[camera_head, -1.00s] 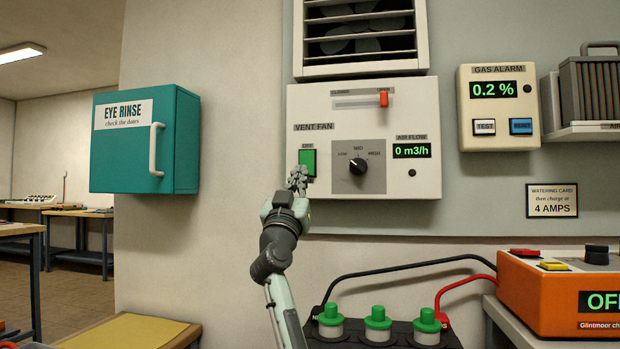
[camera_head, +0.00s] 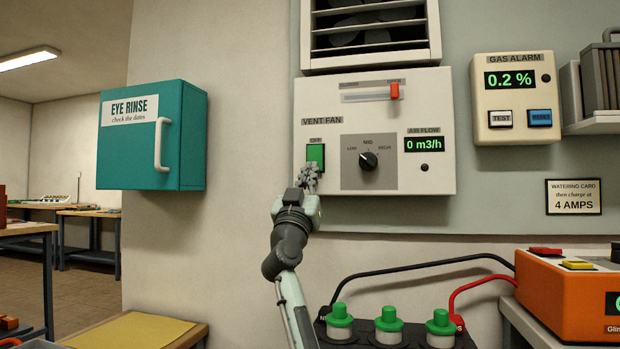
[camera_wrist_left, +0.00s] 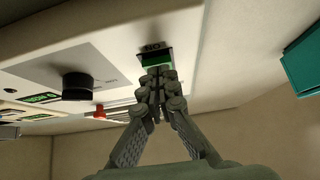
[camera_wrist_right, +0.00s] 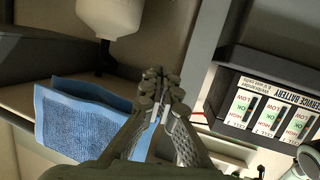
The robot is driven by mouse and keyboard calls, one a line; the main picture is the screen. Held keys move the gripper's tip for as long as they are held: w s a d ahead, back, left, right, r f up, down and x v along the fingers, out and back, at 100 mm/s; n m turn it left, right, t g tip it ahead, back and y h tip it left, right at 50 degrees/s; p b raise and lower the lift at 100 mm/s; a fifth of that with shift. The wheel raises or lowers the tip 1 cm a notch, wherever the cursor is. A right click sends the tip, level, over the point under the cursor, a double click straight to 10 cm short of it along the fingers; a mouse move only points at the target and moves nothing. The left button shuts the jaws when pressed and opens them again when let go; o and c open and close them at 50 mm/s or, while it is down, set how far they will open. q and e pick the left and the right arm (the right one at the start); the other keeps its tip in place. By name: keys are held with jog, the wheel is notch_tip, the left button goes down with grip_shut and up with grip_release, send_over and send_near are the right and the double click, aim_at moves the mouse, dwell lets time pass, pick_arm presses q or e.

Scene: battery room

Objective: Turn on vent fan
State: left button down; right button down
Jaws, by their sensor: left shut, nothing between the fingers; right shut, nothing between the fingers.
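The vent fan panel (camera_head: 430,185) is a white box on the wall, with a green switch (camera_head: 316,153) marked OFF above it. The air flow display (camera_head: 424,144) reads 0 m3/h. A black knob (camera_head: 368,160) marked LOW, MID, HIGH is right of the switch. A red slider (camera_head: 394,91) stands at the right end of its slot, by OPEN. My left gripper (camera_head: 307,178) is shut and empty at the switch's lower edge. In the left wrist view its fingertips (camera_wrist_left: 157,78) overlap the green switch (camera_wrist_left: 155,58); I cannot tell whether they touch. My right gripper (camera_wrist_right: 160,80) is shut and empty.
A teal eye rinse cabinet (camera_head: 180,115) is left of the panel. The gas alarm (camera_head: 515,125) reads 0.2 %. Green-capped battery posts (camera_head: 388,318) and an orange charger (camera_head: 565,295) are below.

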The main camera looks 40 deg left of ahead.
pick_arm(q)
jog(key=r, duration=0.3)
jog(key=r+b, duration=0.1)
jog(key=r, duration=0.5)
jog(key=shift+w+a+r, duration=0.1)
jog(key=shift+w+r, duration=0.15)
jog(key=shift+r, duration=0.15)
pick_arm(e)
jog(key=a+r+t+y, duration=0.2)
jog(key=a+r+t, duration=0.1)
jog(key=r, duration=0.4)
jog(key=shift+a+r+t, duration=0.2)
jog(key=shift+r+t, duration=0.15)
jog(key=shift+t, duration=0.15)
pick_arm(q)
jog(key=shift+f, duration=0.1)
